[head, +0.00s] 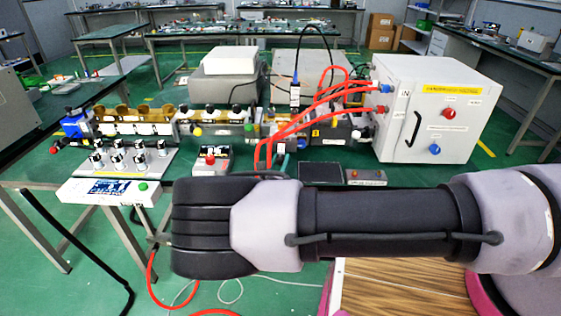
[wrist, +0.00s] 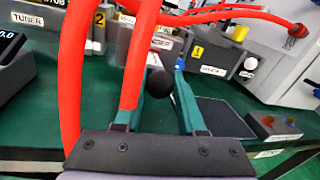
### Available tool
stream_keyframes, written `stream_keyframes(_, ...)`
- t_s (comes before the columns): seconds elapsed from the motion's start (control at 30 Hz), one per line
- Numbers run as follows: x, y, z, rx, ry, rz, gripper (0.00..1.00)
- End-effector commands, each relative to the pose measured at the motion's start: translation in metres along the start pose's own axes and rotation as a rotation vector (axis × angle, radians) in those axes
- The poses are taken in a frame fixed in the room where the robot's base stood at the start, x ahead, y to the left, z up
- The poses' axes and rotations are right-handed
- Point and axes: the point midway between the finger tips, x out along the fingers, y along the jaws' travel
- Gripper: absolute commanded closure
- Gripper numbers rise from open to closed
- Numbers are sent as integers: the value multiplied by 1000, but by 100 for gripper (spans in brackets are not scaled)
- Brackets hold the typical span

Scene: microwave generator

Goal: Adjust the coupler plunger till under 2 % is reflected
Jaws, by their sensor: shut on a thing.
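In the wrist view, my gripper (wrist: 167,80) has its two green fingers on either side of a round black knob (wrist: 160,87), and is shut on it. The knob sits in front of the waveguide line, by a grey block with a partly hidden label; I cannot read it as the coupler's. A red hose covers part of the left finger. In the head view, the waveguide line (head: 228,122) runs along the bench, and my forearm and wrist hide the bench's front. A small dark display (head: 112,187) shows text too small to read.
Red hoses (head: 318,98) arch from the white cabinet (head: 425,108) down close by my gripper. A box with a red button (head: 211,160) and a dark flat panel (head: 320,173) lie on the bench nearby. Several small knobs stand at the left.

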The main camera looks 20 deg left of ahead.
Motion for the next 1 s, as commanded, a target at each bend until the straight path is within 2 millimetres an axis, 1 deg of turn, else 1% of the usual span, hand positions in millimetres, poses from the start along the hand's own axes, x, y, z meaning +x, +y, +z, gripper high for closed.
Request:
stream_keyframes(0.33,0,1,0,0,0,1,100)
stream_keyframes(0.57,22,4,1,0,1,0,100)
stream_keyframes(0.8,22,5,1,-1,0,1,100)
stream_keyframes(0.83,21,5,1,-1,0,1,49)
stream_keyframes(0.87,21,5,1,0,0,1,38)
stream_keyframes(0.9,21,5,1,0,0,1,31)
stream_keyframes(1.0,21,5,1,0,0,1,31)
